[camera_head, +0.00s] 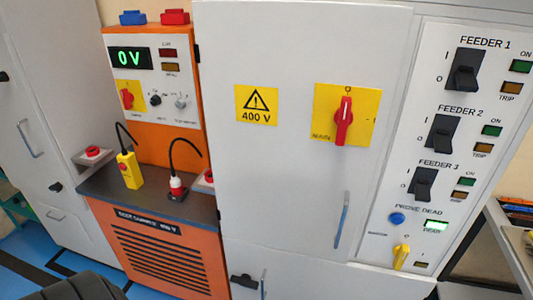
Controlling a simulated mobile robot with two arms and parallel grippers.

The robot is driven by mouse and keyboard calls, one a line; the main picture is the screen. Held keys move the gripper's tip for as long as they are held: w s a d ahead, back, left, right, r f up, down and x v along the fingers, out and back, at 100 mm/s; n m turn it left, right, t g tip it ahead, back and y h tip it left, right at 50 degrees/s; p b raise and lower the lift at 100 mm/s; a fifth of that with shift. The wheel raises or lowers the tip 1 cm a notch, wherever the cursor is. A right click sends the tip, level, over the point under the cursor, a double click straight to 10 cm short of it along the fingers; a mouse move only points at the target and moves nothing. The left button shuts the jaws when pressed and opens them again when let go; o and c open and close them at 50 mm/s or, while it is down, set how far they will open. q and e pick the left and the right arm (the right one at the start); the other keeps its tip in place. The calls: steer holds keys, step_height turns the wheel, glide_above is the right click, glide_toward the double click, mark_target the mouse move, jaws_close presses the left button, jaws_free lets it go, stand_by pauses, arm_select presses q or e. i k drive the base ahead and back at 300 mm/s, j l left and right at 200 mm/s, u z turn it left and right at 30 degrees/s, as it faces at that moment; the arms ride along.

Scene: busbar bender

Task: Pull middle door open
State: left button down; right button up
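The middle door is a large light grey cabinet door (280,180) in the centre. It looks shut, with no gap to an inside visible. It carries a yellow 400 V warning label (256,105) and a red MAIN rotary switch (343,121) on a yellow plate, its knob upright. A slim blue-grey vertical bar handle (342,220) sits low near the door's right edge. Nothing touches the handle. Neither of my grippers shows in the head view.
Right of the door is a panel with black feeder switches (466,70) and a yellow knob (401,256). Left is an orange test cabinet (165,265) with a dark shelf (150,196) holding a yellow pendant (130,170). A workbench (505,245) stands at far right.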

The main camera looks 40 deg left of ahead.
mark_target(275, 76)
steer(key=u, duration=1.05)
